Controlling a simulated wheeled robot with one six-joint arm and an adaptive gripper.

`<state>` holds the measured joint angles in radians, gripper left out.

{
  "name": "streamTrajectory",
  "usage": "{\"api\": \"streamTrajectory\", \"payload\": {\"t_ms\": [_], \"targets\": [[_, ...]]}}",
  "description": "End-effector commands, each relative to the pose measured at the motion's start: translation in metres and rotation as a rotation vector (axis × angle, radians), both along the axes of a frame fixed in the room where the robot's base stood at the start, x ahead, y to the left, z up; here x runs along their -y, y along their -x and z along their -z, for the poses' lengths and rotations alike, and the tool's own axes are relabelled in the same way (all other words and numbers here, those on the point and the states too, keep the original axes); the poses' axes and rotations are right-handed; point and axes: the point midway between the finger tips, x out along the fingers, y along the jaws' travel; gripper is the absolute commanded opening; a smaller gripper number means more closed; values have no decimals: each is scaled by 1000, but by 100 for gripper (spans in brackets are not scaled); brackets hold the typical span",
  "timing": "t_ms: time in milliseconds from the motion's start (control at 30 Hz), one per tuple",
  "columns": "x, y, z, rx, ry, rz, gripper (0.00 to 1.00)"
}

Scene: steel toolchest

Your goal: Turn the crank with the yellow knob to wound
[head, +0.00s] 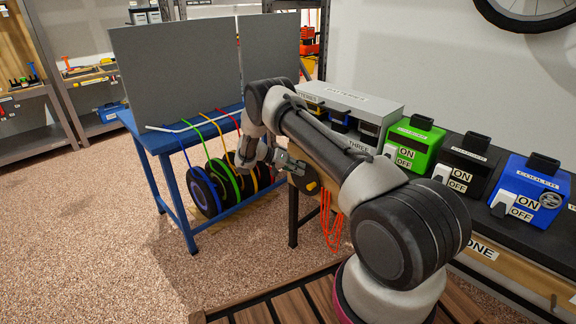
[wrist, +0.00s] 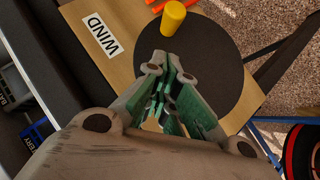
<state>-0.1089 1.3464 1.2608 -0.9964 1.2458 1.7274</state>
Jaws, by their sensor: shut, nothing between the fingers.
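The crank is a black round disc (wrist: 215,58) on a wooden panel, with a yellow knob (wrist: 173,17) near its rim at the top of the wrist view. A label reading WIND (wrist: 101,36) is on the panel to the left of the disc. In the head view the yellow knob (head: 311,186) shows at the table's end, and my arm hides part of the crank. My gripper (wrist: 168,60) is shut and empty in front of the disc, its fingertips a little below the knob and apart from it. It also shows in the head view (head: 291,165).
A blue bench (head: 168,140) with coloured reels stands to the left. Green (head: 416,143), black (head: 462,163) and blue (head: 531,185) switch boxes stand on the worktop to the right. Orange cords (head: 331,221) hang below the crank. The floor at left is clear.

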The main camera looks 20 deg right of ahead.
Motion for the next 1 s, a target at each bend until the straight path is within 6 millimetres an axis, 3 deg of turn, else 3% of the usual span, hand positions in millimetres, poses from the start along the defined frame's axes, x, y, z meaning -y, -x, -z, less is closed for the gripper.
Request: {"api": "streamTrajectory", "payload": {"t_ms": [300,1000], "targets": [[9,23,28,-1,1,-1,0],[9,25,32,0,1,-1,0]]}}
